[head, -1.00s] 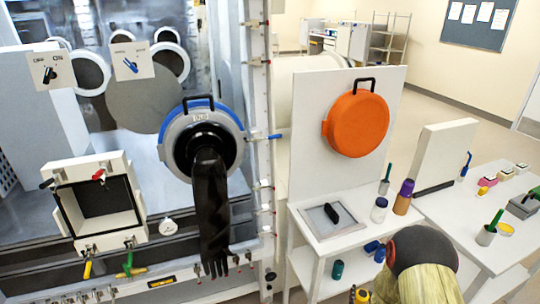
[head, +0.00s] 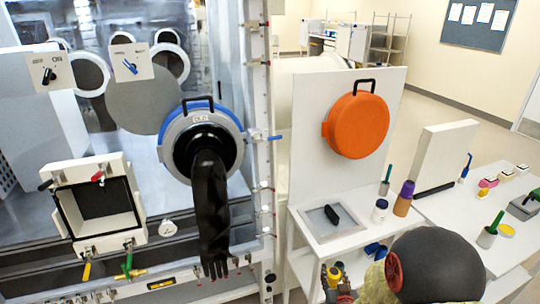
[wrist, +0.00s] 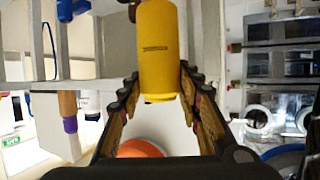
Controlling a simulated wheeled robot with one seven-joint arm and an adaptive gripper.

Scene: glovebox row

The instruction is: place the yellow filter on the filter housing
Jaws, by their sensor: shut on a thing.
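The yellow filter (wrist: 158,50) is a plain yellow cylinder with a small dark label. It is held between the two fingers of my gripper (wrist: 160,85) in the wrist view. In the head view my gripper (head: 338,284) is low, in front of the small white stand, with a bit of yellow at its tip. My arm hides part of the stand's lower shelf. I cannot pick out the filter housing with certainty in either view.
The white stand (head: 300,238) carries a framed plate with a black handle, a white jar (head: 379,210) and a purple-topped brown bottle (head: 404,198). Blue items (head: 374,249) sit on its lower shelf. An orange round cover (head: 356,124) hangs behind. A black glove (head: 209,215) hangs left.

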